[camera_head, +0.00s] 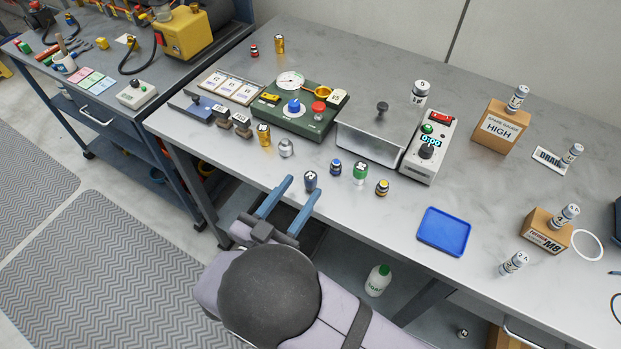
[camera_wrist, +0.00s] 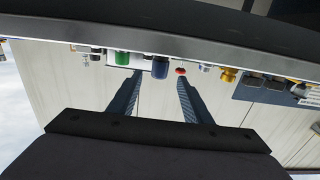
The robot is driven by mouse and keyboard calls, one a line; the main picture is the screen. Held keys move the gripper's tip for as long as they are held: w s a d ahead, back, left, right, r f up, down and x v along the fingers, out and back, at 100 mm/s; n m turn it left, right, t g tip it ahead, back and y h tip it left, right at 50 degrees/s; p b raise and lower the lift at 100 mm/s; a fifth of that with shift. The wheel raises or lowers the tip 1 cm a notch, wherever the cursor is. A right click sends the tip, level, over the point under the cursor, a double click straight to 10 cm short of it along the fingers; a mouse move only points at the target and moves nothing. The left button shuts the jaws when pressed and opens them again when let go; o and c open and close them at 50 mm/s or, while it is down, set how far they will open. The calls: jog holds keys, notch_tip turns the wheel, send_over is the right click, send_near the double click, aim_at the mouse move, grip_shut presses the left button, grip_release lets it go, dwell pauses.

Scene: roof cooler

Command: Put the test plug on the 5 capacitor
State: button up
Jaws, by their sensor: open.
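The capacitor marked 5 (camera_head: 420,92) is a white can with a dark band, upright at the back of the bench. My gripper (camera_head: 303,187) is open and empty at the bench's front edge. A dark blue capped cylinder (camera_head: 310,180) stands just at its fingertips; in the wrist view the blue cylinder (camera_wrist: 161,67) shows between the finger ends, not gripped. A green-topped cylinder (camera_head: 360,172), small blue one (camera_head: 336,167), yellow-banded one (camera_head: 382,188) and silver knob piece (camera_head: 285,148) stand nearby. I cannot tell which is the test plug.
A metal cover with a knob (camera_head: 372,135) and a meter box (camera_head: 430,146) stand between my gripper and the 5 capacitor. A green tester (camera_head: 300,108) is behind left. Other white cans stand at right, some on boxes (camera_head: 500,128). A blue tray (camera_head: 443,231) is empty.

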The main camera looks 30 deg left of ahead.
aim_at(307, 181)
jog(key=shift+w+p, duration=0.9)
jog(key=shift+w, duration=1.8)
grip_shut()
jog(key=shift+r, duration=0.1)
jog(key=shift+r+b, duration=0.45)
jog(key=shift+r, duration=4.45)
